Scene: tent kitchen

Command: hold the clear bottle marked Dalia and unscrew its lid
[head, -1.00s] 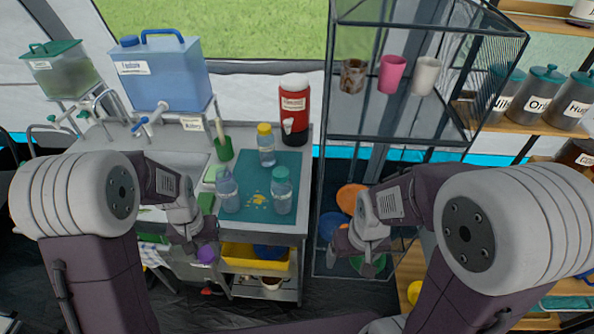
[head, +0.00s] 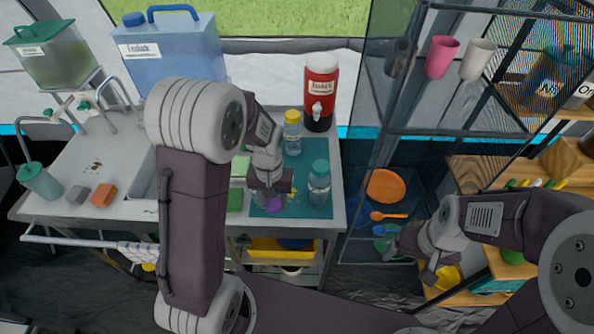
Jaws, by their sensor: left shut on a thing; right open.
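My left gripper (head: 270,190) is over the teal mat (head: 325,212) on the counter, shut on a small purple thing (head: 273,204) that looks like a lid. Two clear bottles show: one with a yellow lid (head: 292,138) at the back of the mat, one with a teal lid (head: 319,185) right of my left gripper. Both stand upright. My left gripper and arm cover the mat's left part, where a third bottle stood earlier; I cannot see it. No bottle's name is readable, so I cannot tell which is Dalia. My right gripper (head: 413,262) is open and empty, low at the right, away from the counter.
A red drink cooler (head: 320,92) and a large blue water container (head: 172,55) stand behind. A green cup (head: 40,181) and sponges are at the counter's left. A dark mesh rack with cups (head: 442,56) and an orange plate (head: 385,186) stands right of the counter.

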